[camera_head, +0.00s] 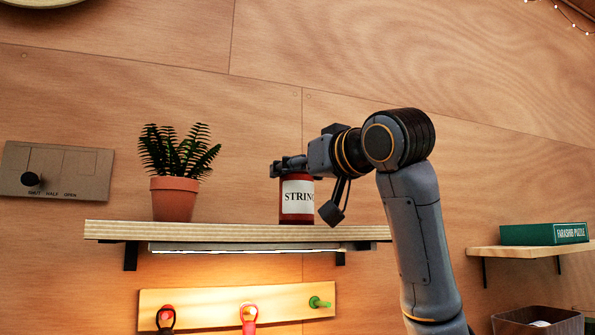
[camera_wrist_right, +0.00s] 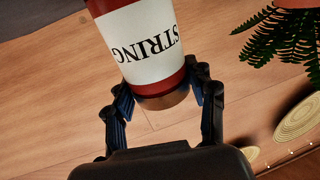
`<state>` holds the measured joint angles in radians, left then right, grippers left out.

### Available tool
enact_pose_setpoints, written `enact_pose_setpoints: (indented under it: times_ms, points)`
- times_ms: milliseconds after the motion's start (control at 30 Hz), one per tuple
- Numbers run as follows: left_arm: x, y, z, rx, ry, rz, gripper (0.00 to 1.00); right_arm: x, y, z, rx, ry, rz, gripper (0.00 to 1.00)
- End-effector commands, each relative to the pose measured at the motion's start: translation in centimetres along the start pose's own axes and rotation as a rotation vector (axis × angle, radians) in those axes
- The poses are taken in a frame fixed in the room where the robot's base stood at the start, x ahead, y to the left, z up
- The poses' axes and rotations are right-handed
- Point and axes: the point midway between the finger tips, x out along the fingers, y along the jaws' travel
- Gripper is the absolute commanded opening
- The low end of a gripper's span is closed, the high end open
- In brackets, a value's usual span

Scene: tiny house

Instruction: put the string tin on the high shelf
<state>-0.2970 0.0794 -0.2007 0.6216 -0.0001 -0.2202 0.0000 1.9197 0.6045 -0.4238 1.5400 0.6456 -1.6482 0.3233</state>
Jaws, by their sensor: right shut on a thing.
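The string tin (camera_head: 297,203) is red with a white label reading STRING. In the head view it is upright at the high shelf (camera_head: 200,231), right of the shelf's middle, with its base at the board's top surface. I cannot tell whether it rests on the board or hangs just above it. My right gripper (camera_head: 288,166) is shut on the tin near its top, reaching in from the right. In the right wrist view the tin (camera_wrist_right: 150,45) sits between the two fingers of my right gripper (camera_wrist_right: 160,100). My left gripper is not in view.
A potted fern (camera_head: 175,198) stands on the shelf left of the tin, with bare board between them. A peg rail (camera_head: 205,303) hangs below. A lower shelf (camera_head: 500,251) at the right holds a green puzzle box (camera_head: 543,234). A control panel (camera_head: 57,172) is on the left wall.

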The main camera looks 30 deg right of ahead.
Motion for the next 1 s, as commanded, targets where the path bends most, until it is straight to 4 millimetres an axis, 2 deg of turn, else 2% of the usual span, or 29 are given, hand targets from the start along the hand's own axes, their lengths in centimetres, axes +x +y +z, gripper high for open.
enact_pose_setpoints:
  times_ms: [33,67,167,567,667,1000]
  points:
    - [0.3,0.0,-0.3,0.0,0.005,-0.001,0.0,0.0,0.0,0.3,0.0,0.001,0.0,0.16]
    - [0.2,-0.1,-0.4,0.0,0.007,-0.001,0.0,0.0,0.0,0.3,0.0,-0.001,0.0,0.59]
    - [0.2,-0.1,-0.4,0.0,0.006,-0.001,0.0,0.0,0.0,0.2,0.0,-0.001,0.0,0.78]
    - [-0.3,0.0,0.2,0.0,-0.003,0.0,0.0,0.0,0.0,-0.3,0.0,-0.001,0.001,0.78]
    - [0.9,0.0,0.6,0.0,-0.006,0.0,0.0,-1.3,0.0,0.1,0.0,0.002,0.0,0.78]
    - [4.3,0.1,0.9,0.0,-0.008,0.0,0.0,-8.6,-0.1,0.2,-0.001,0.004,-0.001,0.78]
